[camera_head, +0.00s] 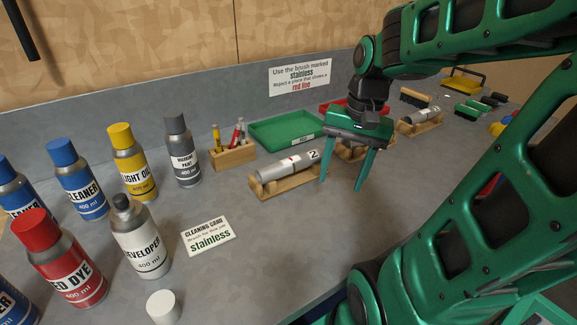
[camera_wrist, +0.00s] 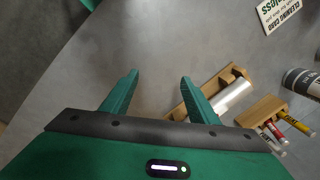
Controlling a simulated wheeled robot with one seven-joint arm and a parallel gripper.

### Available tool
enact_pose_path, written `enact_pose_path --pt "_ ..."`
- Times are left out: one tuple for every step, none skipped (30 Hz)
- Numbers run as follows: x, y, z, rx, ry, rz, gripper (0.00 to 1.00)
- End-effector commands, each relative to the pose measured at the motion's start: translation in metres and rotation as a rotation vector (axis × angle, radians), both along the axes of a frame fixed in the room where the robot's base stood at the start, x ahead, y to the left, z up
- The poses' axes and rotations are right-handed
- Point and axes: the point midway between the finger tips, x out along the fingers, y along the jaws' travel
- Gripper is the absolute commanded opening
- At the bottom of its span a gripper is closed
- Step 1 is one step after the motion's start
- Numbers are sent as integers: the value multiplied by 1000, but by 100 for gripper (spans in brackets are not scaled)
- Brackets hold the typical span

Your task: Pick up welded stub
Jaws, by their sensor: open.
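A similar stub (camera_head: 418,116) lies in another cradle farther back on the right. A further cradle (camera_head: 347,152) stands behind my gripper, and what it holds is mostly hidden. My gripper (camera_head: 341,184) is open and empty, pointing down just right of the "2" stub. In the wrist view, the right finger of my gripper (camera_wrist: 160,77) overlaps part of the cradle.
A green tray (camera_head: 262,136) and a wooden holder with markers (camera_head: 232,157) stand behind the stub. Several spray cans, including a developer can (camera_head: 140,240), fill the left. A cleaning card (camera_head: 208,236) reads "stainless".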

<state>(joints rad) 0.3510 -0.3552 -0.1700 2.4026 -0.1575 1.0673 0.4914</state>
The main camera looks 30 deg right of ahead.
Motion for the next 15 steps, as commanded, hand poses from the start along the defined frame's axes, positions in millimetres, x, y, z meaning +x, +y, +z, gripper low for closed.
enact_pose_path --pt "18 -2 6 27 -1 -66 54" --pt "29 -2 10 47 -3 -107 54" --pt "43 -2 15 74 -3 -162 54" --pt "52 -3 18 93 -2 -204 54" --pt "62 -3 22 114 -1 -242 54" --pt "74 -4 26 141 3 -295 54" --pt "82 -5 29 162 8 -332 54" --pt "90 -6 32 182 13 -367 54" --pt "99 -7 36 208 20 -414 54" --pt "105 -8 38 227 28 -445 54" --pt "111 -10 41 243 34 -477 54" --pt "117 -11 44 265 44 -511 54" --pt "121 -12 45 280 51 -535 54" --pt "125 -14 47 292 56 -557 54" --pt "128 -15 49 307 65 -582 54"
